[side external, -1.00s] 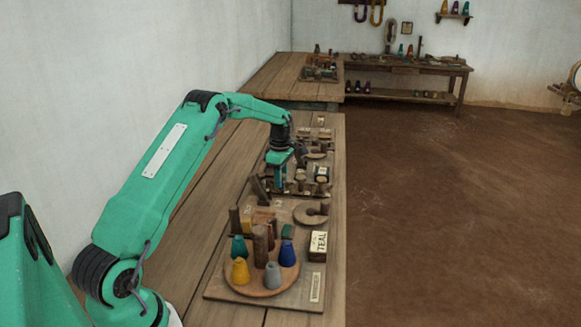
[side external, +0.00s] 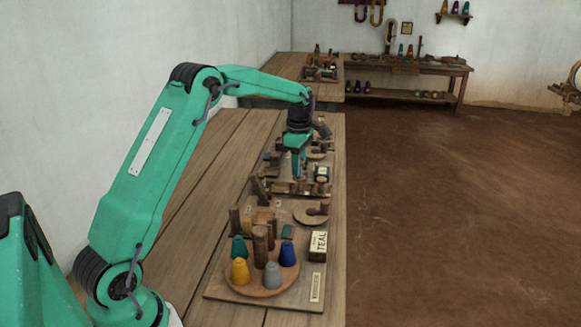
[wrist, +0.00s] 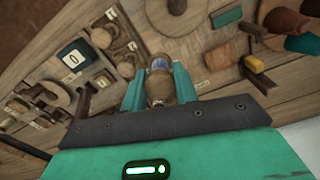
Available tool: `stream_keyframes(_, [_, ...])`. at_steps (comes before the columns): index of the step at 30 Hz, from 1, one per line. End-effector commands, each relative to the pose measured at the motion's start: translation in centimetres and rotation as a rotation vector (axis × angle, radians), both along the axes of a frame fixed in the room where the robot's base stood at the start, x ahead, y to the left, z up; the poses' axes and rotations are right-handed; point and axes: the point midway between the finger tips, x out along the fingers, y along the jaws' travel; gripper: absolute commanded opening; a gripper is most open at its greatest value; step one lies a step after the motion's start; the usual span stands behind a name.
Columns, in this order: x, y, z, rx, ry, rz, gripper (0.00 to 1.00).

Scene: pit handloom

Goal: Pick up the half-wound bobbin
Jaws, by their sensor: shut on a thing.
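A small wooden bobbin (wrist: 159,88) with a bluish-white band near its top sits between my two teal fingers in the wrist view. My gripper (wrist: 161,82) is shut on it, one finger touching each side. In the side view my gripper (side external: 296,174) hangs pointing down over the cluttered middle board of the bench. There the bobbin is too small to make out clearly.
Nearer on the bench is a round wooden tray (side external: 262,291) with several coloured cones and an upright wooden post. A block marked TEAL (side external: 318,245) stands to its right. Bare bench planks (side external: 215,185) lie left of the boards.

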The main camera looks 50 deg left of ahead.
Motion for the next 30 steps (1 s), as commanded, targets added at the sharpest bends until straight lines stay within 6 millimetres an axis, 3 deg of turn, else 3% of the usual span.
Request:
stream_keyframes(7, [-0.1,-1.7,1.0,0.000,0.001,0.000,0.08])
stream_keyframes(30, [-0.4,-2.1,1.2,0.000,0.000,0.000,0.08])
